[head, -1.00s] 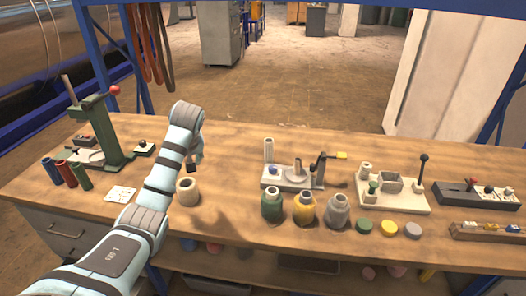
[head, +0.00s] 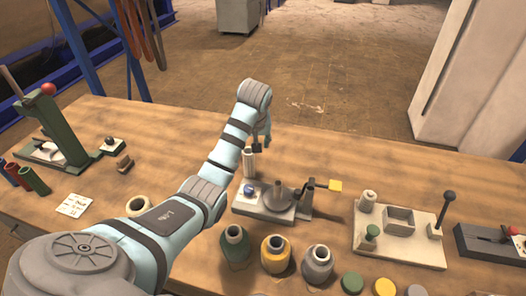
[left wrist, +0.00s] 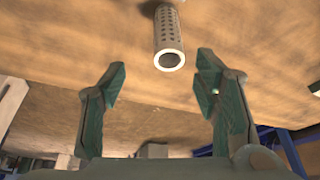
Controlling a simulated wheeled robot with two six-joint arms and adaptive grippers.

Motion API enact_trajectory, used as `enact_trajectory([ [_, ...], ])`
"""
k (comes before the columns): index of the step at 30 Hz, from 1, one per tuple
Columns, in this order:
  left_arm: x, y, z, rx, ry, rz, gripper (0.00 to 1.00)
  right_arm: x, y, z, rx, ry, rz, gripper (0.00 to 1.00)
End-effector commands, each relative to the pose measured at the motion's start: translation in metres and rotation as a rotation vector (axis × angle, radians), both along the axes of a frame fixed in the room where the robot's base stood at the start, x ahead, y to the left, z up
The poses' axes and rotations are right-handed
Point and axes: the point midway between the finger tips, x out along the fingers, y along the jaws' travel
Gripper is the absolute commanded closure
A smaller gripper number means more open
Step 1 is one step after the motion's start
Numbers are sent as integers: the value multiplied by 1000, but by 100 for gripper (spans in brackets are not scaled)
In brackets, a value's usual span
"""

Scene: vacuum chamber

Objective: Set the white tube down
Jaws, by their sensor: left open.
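The white tube (head: 249,163) stands upright at the back left of a grey fixture (head: 262,208) on the bench. My right gripper is not in view.
The fixture carries a blue knob, a grey cone and a yellow-tipped lever (head: 335,185). Green (head: 235,245), yellow (head: 275,253) and grey (head: 317,264) bottles stand in front. A white fixture (head: 400,240) is at right. The bench behind the tube is clear.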

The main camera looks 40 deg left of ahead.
Motion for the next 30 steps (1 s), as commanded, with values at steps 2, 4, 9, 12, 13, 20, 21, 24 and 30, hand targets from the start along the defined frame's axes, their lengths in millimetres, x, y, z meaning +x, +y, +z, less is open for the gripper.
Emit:
enact_trajectory([
  [2, 0, 3, -5, 0, 3, 3, 44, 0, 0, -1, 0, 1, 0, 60],
  [4, 1, 7, -17, -1, 3, 6, 44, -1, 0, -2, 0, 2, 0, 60],
  [9, 14, 20, -61, -1, 5, 7, 44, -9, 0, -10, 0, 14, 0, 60],
  [12, 20, 24, -80, -1, 2, 6, 44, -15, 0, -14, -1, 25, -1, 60],
  [13, 21, 25, -83, 0, 4, 5, 44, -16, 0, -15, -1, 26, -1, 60],
  [20, 29, 38, -118, 0, 2, 5, 44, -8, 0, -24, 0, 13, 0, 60],
  [21, 32, 40, -126, -1, 2, 4, 44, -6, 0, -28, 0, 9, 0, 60],
  [24, 35, 42, -135, 0, 1, 3, 44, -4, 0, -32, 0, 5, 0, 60],
  [30, 36, 42, -134, 0, 0, 1, 45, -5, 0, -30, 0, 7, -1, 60],
])
